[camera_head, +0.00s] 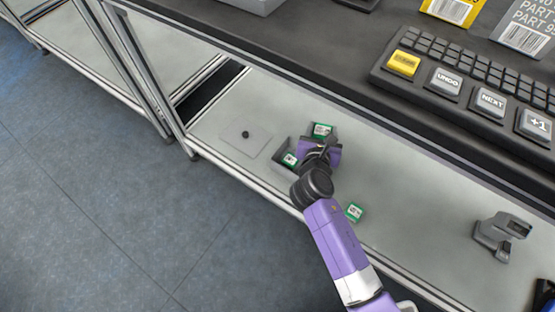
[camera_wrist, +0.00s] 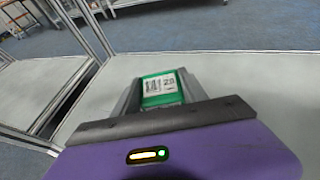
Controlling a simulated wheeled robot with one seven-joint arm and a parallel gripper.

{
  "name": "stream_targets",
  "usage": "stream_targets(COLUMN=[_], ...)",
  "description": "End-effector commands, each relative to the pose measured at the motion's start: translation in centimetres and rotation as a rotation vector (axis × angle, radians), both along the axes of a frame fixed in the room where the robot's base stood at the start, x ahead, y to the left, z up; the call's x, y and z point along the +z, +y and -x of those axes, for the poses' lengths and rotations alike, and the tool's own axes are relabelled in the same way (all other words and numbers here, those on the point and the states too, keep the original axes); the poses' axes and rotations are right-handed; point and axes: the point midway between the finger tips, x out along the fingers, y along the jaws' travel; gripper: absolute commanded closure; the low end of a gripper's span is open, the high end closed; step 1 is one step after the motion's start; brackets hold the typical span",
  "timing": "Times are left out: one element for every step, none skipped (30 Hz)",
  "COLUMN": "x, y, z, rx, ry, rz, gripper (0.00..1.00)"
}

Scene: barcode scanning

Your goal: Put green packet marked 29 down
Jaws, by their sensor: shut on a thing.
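The green packet marked 29 (camera_wrist: 160,87) shows in the wrist view, its white label with a barcode facing the camera. My gripper (camera_wrist: 158,76) is shut on it, with a grey finger on either side.
A green packet (camera_head: 355,212) lies on the lower shelf (camera_head: 400,215) right of my arm. A grey scanner-like device (camera_head: 502,235) stands farther right. A pale plate with a black knob (camera_head: 245,134) lies left. The dark upper worktop (camera_head: 330,50) with a keyboard overhangs the shelf.

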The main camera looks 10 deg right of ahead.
Motion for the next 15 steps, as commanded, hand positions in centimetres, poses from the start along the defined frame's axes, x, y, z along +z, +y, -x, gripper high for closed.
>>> stream_targets(x=[-0.1,-0.2,-0.2,-0.3,-0.5,-0.9,-1.4,-2.0,-2.9,-3.6,-4.4,-5.5,-6.3,-7.0,-8.0], y=[0.0,0.0,0.2,0.3,0.3,0.4,0.4,0.4,0.4,0.4,0.4,0.4,0.4,0.4,0.4], z=[0.0,-0.1,-0.1,-0.2,-0.2,-0.2,-0.2,-0.2,-0.2,-0.2,-0.2,-0.2,-0.2,-0.2,-0.2], rx=[0.009,0.013,0.022,0.029,0.035,0.039,0.041,0.042,0.044,0.044,0.043,0.043,0.043,0.043,0.044], ry=[0.001,0.001,0.001,0.0,0.001,0.001,0.002,0.003,0.003,0.002,0.003,0.003,0.003,0.003,0.002], rz=[-0.001,-0.001,-0.001,0.0,0.0,0.0,0.001,0.001,0.0,0.0,0.002,0.0,0.001,0.001,0.0], gripper=[0.97,0.97,0.97,0.97,0.97,0.97,0.97,0.97,0.97,0.97,0.97,0.97,0.97,0.97,0.97])
